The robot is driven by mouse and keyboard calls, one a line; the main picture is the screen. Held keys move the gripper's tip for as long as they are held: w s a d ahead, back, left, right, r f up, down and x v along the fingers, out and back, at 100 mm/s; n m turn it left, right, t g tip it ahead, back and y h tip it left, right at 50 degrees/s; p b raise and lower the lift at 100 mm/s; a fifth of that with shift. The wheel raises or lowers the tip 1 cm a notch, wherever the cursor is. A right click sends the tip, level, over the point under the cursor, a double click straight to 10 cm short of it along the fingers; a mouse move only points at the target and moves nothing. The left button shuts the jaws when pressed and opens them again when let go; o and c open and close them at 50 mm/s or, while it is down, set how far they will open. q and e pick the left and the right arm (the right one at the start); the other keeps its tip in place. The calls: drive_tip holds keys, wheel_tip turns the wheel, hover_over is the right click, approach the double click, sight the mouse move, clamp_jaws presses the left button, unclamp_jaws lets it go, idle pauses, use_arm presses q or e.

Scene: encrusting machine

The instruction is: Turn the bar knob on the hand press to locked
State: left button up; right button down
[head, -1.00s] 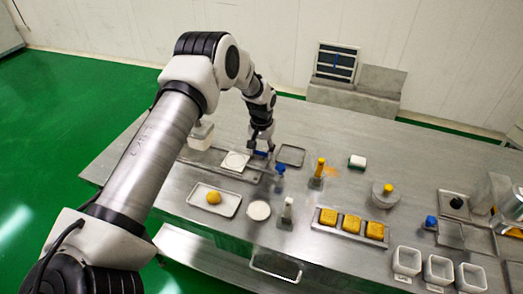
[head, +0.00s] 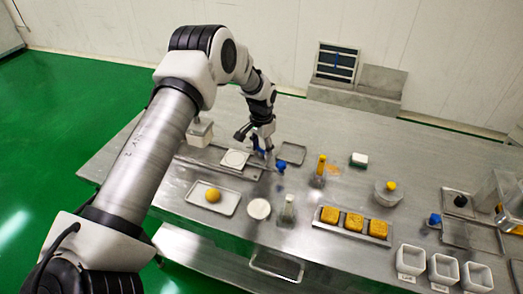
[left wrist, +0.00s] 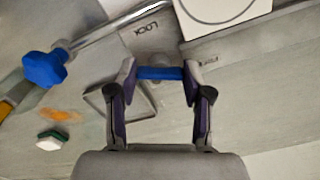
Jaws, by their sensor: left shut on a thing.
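The hand press has a white square plate (head: 235,158) on a metal base, with a lever ending in a blue star-shaped knob (head: 281,167). The lever knob also shows at the upper left in the left wrist view (left wrist: 46,68). The blue bar knob (left wrist: 160,73) sits beside the plate. My left gripper (head: 263,150) is shut on the bar, one finger at each end, seen from above in the left wrist view (left wrist: 160,76). A "LOCK" label (left wrist: 147,28) lies near the bar; another small label (left wrist: 208,62) is too blurred to read. My right gripper is out of view.
A grey tray (head: 291,146) lies just beyond the gripper. A yellow-handled tool (head: 321,168) stands to the right. A tray with a yellow ball (head: 213,195) and a white disc (head: 259,209) lie in front.

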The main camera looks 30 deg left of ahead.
use_arm(q)
drive_tip(key=m+b, duration=0.1)
drive_tip(key=m, duration=0.5)
drive_tip(key=shift+f+b, duration=0.2)
drive_tip(key=shift+b, duration=0.2)
drive_tip(key=m+b, duration=0.1)
drive_tip(key=m, duration=0.5)
drive_tip(key=shift+s+m, duration=0.1)
drive_tip(key=shift+m, duration=0.3)
drive_tip(key=o, duration=1.2)
drive_tip(key=shift+c, duration=0.2)
drive_tip(key=shift+r, duration=0.15)
wheel_tip(320, 180, up, 12)
drive_tip(key=shift+w, duration=0.2)
